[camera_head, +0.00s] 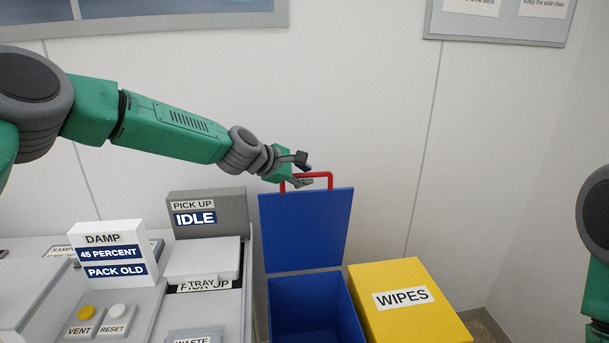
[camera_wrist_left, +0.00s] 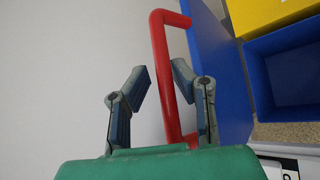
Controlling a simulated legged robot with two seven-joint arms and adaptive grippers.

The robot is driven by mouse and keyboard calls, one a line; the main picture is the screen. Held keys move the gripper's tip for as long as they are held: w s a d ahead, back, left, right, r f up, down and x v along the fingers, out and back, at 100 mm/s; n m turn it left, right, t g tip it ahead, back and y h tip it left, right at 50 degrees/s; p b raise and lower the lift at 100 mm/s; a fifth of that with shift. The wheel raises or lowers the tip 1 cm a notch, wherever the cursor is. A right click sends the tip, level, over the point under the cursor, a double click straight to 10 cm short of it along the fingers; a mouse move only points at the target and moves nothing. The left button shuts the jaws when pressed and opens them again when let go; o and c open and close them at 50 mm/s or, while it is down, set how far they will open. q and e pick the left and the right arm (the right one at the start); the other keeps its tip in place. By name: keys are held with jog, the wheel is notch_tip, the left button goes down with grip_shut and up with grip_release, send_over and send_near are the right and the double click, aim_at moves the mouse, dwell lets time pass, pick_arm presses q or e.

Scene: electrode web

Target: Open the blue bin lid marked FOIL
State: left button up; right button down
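The blue lid (camera_head: 305,230) stands raised, nearly upright, at the back of the blue bin (camera_head: 310,308), whose inside shows open. A red handle (camera_head: 330,179) sits on the lid's top edge; the handle also shows in the left wrist view (camera_wrist_left: 161,50). No FOIL marking is visible. My left gripper (camera_head: 304,172) is at the handle's left part. In the left wrist view its fingers (camera_wrist_left: 163,72) are spread, with the handle's bar between them, nearer the right finger. Whether that finger touches the bar I cannot tell. My right gripper is out of view.
A yellow WIPES bin (camera_head: 410,310) stands right of the blue bin. On the left is a bench with a grey PICK UP box (camera_head: 205,208), a white DAMP box (camera_head: 115,260) and VENT and RESET buttons. A white wall (camera_head: 380,130) rises close behind the lid.

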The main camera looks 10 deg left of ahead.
pick_arm(q)
jog(key=v, duration=1.2)
jog(key=shift+f, duration=0.15)
